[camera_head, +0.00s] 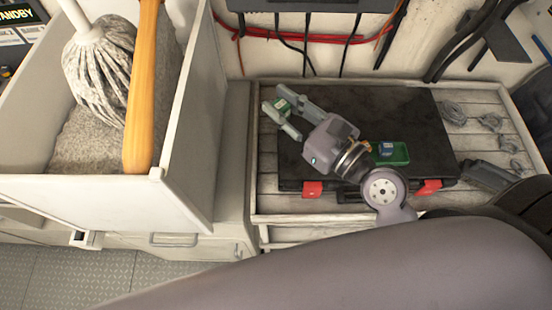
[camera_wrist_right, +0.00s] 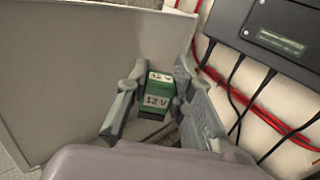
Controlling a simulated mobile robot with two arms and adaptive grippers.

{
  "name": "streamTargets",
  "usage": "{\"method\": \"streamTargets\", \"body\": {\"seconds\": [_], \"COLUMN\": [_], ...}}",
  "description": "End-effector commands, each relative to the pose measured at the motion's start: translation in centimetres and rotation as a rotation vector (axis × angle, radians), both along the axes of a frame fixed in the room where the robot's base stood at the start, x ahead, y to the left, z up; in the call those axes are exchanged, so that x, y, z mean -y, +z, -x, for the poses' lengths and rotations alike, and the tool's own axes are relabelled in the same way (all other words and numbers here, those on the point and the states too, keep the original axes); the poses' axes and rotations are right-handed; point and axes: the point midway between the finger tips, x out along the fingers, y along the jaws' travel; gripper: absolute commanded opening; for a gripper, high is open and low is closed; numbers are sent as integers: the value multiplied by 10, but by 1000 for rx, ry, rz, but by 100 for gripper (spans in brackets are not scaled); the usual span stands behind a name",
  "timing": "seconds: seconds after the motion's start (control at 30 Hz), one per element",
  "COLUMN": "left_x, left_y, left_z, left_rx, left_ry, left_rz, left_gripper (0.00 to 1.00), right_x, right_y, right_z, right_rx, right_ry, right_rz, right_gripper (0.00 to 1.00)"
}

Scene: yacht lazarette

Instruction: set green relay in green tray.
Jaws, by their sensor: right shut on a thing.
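My right gripper (camera_head: 282,112) is shut on the green relay (camera_head: 281,104), above the left end of a black case. In the right wrist view the green relay (camera_wrist_right: 156,92) is between the fingers and bears white "12 V" labels. The green tray (camera_head: 403,153) lies on the black case, right of my right gripper and partly behind my wrist. A blue block (camera_head: 386,148) sits in the left part of the tray. My left gripper is not in view.
The black case (camera_head: 400,105) with red latches lies on a slatted shelf (camera_head: 475,105). Cables (camera_head: 320,38) hang on the wall behind. A tall white bin (camera_head: 190,135) with a mop stands left. Small grey coils (camera_head: 490,122) lie right of the case.

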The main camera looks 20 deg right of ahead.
Motion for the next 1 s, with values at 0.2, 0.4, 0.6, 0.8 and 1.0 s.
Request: {"method": "streamTargets", "body": {"seconds": [0.2,0.4,0.6,0.8,1.0], "left_x": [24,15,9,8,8], "left_y": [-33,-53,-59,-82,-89], "left_z": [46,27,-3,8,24], "left_rx": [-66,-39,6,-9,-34], "left_ry": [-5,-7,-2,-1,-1], "left_rz": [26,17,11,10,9], "left_gripper": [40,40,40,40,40], "right_x": [-1,-1,-1,-1,0], "right_y": [-69,-114,-130,-161,-171], "right_z": [1,0,0,0,0], "right_rx": [-9,-3,0,-1,0], "right_ry": [4,3,0,2,0], "right_rz": [3,1,-1,1,-1], "right_gripper": [1,1,1,1,1]}}
